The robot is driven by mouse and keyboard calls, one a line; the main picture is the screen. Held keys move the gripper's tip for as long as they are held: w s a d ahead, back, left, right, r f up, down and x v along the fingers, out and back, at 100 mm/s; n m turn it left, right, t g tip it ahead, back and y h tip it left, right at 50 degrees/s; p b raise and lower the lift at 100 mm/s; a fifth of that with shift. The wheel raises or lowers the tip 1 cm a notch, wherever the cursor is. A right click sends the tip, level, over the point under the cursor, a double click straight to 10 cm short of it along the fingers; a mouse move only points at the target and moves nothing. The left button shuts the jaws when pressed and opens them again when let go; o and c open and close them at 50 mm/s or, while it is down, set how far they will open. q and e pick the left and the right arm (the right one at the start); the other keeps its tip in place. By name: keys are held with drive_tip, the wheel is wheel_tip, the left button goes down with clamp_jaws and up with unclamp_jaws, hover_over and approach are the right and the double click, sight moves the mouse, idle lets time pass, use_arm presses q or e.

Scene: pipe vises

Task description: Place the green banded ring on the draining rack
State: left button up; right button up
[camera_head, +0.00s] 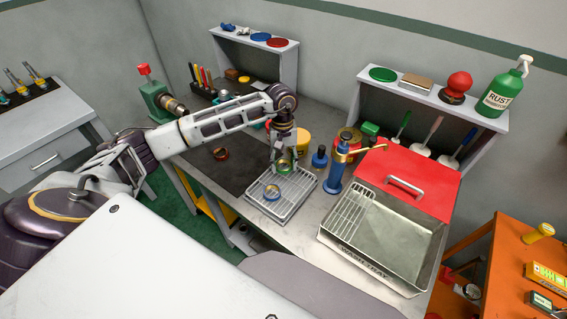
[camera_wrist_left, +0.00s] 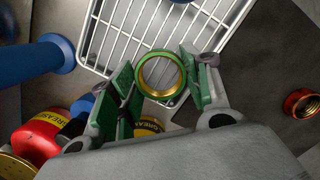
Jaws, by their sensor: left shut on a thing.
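The green banded ring (camera_wrist_left: 181,67) is brass-coloured with a green band and sits between the padded fingers of my left gripper (camera_wrist_left: 160,88). In the head view the left gripper (camera_head: 284,158) reaches down over the back part of the draining rack (camera_head: 299,206), with the green ring (camera_head: 284,169) at its fingertips. The gripper is shut on the ring. The rack's white wire grid also shows in the left wrist view (camera_wrist_left: 112,40), below the ring. I cannot tell whether the ring touches the wires. My right gripper is not in view.
A red ring (camera_head: 220,153) lies on the dark mat to the left. A blue bottle (camera_head: 320,158) and a blue pump (camera_head: 336,176) stand close right of the rack, beside the red-lidded metal basin (camera_head: 390,235).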

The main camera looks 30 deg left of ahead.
use_arm(q)
drive_tip(key=shift+f, duration=0.55)
drive_tip(key=shift+f, duration=0.15)
drive_tip(key=o, duration=1.1)
drive_tip(key=shift+c, duration=0.2)
